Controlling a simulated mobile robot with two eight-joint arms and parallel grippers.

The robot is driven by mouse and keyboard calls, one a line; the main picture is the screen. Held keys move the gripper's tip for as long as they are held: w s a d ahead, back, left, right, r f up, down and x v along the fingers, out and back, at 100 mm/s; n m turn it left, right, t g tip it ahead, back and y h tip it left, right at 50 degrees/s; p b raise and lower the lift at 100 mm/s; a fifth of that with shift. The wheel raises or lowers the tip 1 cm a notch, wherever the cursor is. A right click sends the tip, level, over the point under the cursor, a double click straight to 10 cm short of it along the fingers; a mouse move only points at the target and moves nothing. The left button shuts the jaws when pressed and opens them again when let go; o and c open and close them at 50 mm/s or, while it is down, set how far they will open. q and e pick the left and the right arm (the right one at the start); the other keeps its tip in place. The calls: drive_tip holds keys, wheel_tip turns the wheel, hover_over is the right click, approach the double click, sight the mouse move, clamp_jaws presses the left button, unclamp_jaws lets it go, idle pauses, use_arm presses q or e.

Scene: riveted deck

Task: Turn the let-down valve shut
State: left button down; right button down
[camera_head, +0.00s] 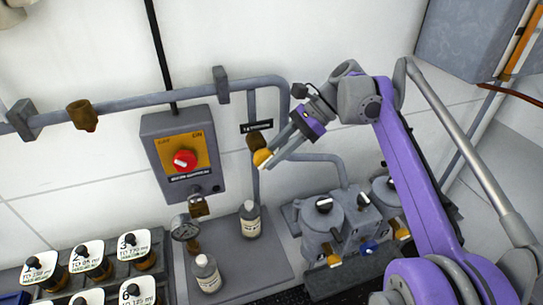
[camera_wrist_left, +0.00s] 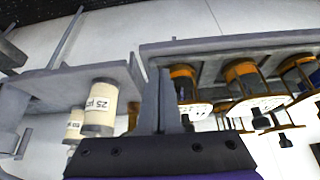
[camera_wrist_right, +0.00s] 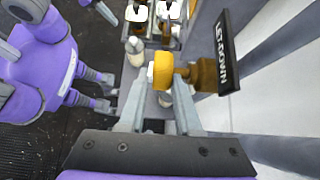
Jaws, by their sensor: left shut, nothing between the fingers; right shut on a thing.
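The let-down valve has a brass body (camera_head: 256,140) on the grey pipe below a black sign (camera_head: 257,127), with a yellow knob (camera_head: 262,158). In the right wrist view the knob (camera_wrist_right: 162,72) sits between my right fingers, beside the brass body (camera_wrist_right: 205,76) and the sign reading LETDOWN (camera_wrist_right: 227,52). My right gripper (camera_head: 270,160) is shut on the yellow knob. The knob's turn angle cannot be told. My left gripper (camera_wrist_left: 167,100) is shut and empty in the left wrist view, and it is outside the head view.
A grey box with a red knob (camera_head: 184,160) hangs left of the valve. Bottles (camera_head: 249,220) stand on the grey shelf below. A rack of labelled jars (camera_head: 90,262) is at lower left. Grey canisters (camera_head: 322,216) stand at right, beneath my right arm.

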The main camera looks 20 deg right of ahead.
drive_tip(key=y+b, duration=0.1)
drive_tip(key=y, duration=0.1)
drive_tip(key=f+y+b, duration=0.1)
drive_tip(key=y+b, duration=0.1)
drive_tip(key=shift+d+f+y, duration=0.15)
drive_tip(key=shift+f+y, duration=0.05)
drive_tip(key=shift+y, duration=0.1)
use_arm(q)
wheel_tip(320, 180, down, 8)
drive_tip(key=s+b, duration=0.2)
drive_tip(key=b, duration=0.1)
drive_tip(key=shift+r, duration=0.25)
use_arm(e)
drive_tip(key=shift+f+y, duration=0.15)
drive_tip(key=shift+y, duration=1.65)
drive_tip(key=c, duration=0.6)
unclamp_jaws()
use_arm(q)
drive_tip(key=shift+d, duration=0.2)
